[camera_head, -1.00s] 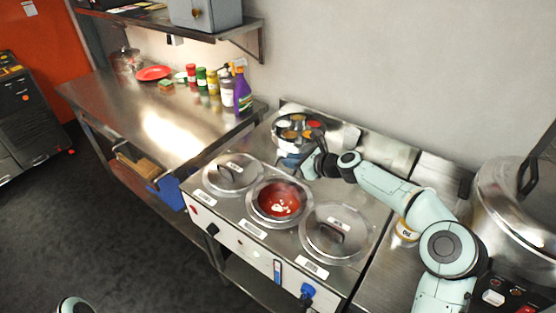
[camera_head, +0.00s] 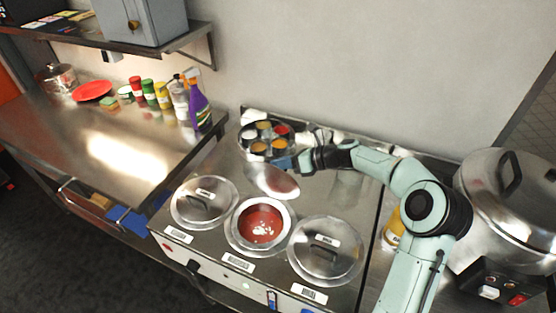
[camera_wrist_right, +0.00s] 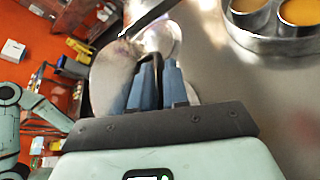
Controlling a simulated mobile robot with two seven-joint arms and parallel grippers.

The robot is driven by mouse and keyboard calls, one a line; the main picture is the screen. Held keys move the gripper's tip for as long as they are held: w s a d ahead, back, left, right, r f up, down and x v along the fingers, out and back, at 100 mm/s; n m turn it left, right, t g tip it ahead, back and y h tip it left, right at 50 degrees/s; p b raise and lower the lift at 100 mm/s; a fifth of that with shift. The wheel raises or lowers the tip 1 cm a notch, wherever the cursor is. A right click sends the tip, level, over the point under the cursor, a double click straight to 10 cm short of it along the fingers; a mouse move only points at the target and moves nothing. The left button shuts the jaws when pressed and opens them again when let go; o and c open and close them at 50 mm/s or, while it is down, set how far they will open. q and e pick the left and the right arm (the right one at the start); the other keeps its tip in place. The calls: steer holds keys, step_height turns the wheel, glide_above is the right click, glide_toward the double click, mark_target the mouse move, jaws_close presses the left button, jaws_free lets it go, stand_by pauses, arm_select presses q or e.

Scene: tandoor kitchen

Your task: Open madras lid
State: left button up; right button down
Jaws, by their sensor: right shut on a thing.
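My right gripper (camera_head: 292,162) is shut on the dark handle of a shiny metal lid (camera_head: 272,181). The lid is tilted, just behind the middle pot (camera_head: 235,240) and clear of its mouth. The pot is uncovered and shows red sauce (camera_head: 262,222) with white bits. In the right wrist view the gripper (camera_wrist_right: 152,75) has its blue fingers closed around the handle, and the lid (camera_wrist_right: 110,75) shows beyond them. The lettering on the labels is too small to read. My left gripper is out of view.
Lidded pots stand on both sides, left (camera_head: 203,202) and right (camera_head: 325,250). A round spice tray (camera_head: 242,137) sits behind the lid, close to the gripper. A large steel pot (camera_head: 480,215) stands at the right. The left counter (camera_head: 60,125) has free room.

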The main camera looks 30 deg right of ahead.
steer(key=shift+s+f, duration=0.15)
steer(key=shift+f, duration=0.1)
steer(key=c, duration=1.2)
jaws_free()
steer(key=shift+r, duration=0.1)
steer(key=shift+d+r, duration=0.1)
steer(key=shift+d, duration=0.05)
steer(key=v, duration=1.3)
steer(key=shift+b, duration=0.3)
steer(key=shift+s, duration=0.15)
